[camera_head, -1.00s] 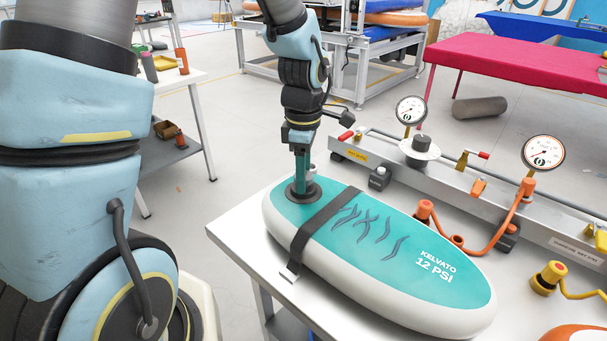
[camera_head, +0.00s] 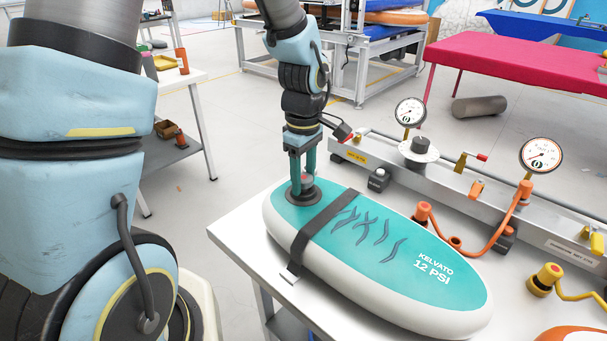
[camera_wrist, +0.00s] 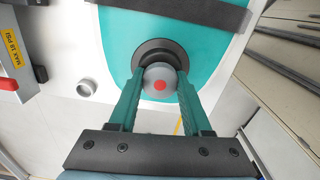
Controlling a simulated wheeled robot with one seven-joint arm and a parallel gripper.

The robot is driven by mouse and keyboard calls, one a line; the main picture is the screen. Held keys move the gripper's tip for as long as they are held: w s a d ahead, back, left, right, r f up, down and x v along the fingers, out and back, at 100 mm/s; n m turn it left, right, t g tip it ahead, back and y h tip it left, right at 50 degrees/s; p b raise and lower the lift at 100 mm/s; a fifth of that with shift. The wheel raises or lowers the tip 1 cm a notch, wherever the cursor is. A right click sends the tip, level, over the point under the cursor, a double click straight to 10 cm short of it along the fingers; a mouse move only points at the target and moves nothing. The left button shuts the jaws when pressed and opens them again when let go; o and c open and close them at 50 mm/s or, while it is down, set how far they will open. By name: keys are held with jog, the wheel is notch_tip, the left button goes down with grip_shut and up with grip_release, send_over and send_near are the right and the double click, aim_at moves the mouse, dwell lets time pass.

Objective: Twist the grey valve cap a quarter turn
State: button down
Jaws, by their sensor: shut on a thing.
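The grey valve cap (camera_wrist: 160,78) has a red dot on top and sits in a dark round valve seat (camera_wrist: 182,58) on the teal and white inflatable board (camera_head: 352,235). My gripper (camera_head: 302,176) points straight down at the left end of the board. In the wrist view the two green fingers of my gripper (camera_wrist: 160,82) stand on either side of the cap and are shut on it. In the head view the fingers partly hide the cap, and the dark seat (camera_head: 303,192) shows around them.
A dark strap (camera_head: 320,232) crosses the board on the white table (camera_head: 240,228). Behind it is a metal rail (camera_head: 460,188) with two gauges, a red-tipped lever and orange hoses. A small dark fitting (camera_head: 378,179) stands between rail and board. A grey cylinder (camera_head: 479,106) lies on the floor.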

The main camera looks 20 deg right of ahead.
jog(key=m+p, duration=0.1)
jog(key=m, duration=0.3)
jog(key=shift+m, duration=0.5)
jog(key=shift+p, duration=0.3)
jog(key=m+p, duration=0.1)
jog(key=m, duration=0.2)
jog(key=shift+r, duration=0.1)
jog(key=shift+m+p, duration=0.35)
jog(key=shift+m, duration=0.65)
